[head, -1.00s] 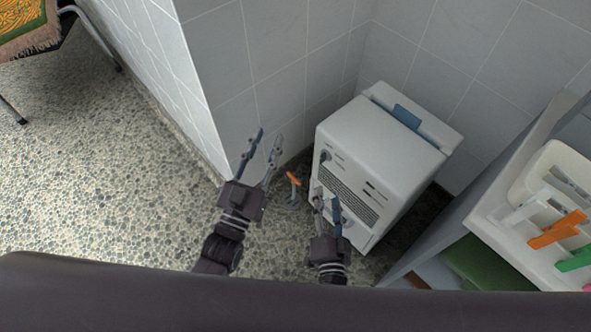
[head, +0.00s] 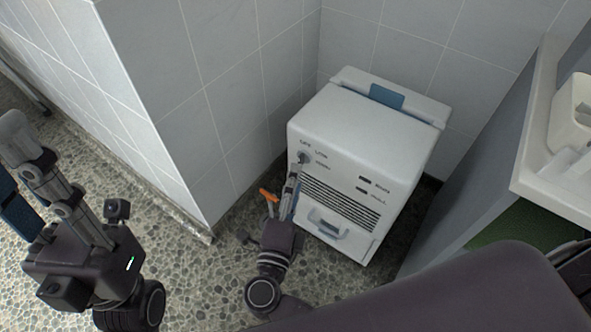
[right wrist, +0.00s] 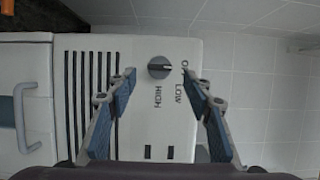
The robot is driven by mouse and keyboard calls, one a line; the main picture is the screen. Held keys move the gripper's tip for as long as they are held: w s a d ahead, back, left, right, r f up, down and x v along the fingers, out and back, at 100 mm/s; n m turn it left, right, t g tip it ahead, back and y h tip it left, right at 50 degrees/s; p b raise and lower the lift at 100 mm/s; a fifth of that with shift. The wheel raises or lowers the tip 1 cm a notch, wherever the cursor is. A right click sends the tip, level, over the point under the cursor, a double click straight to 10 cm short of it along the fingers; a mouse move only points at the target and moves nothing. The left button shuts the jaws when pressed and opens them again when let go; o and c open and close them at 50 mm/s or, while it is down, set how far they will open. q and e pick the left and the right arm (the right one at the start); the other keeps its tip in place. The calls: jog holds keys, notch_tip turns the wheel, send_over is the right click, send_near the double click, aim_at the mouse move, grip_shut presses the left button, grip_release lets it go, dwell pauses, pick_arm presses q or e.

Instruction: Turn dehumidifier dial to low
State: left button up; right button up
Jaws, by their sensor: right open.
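The white dehumidifier (head: 365,125) stands in the tiled corner. Its round grey dial (head: 303,157) is at the upper left of the front panel, with OFF, LOW and HIGH labels around it. In the right wrist view the dial (right wrist: 159,67) shows a grip bar lying roughly level, one end toward the partly hidden OFF label. My right gripper (head: 293,178) is open, just in front of the panel. In the right wrist view its fingers (right wrist: 159,74) stand on either side of the dial, with gaps visible. My left gripper (head: 12,165) is open and empty at the far left.
A vent grille (head: 340,205) and a drawer with a handle (head: 328,227) lie below the dial. An orange-topped item (head: 268,195) is on the floor beside my right gripper. A white shelf unit (head: 535,165) stands at right; a tiled wall (head: 170,110) at left.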

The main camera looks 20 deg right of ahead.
aim_at(302, 159)
jog(key=shift+b+x, duration=0.45)
jog(key=shift+x, duration=1.85)
jog(key=shift+c, duration=0.4)
jog(key=c, duration=1.1)
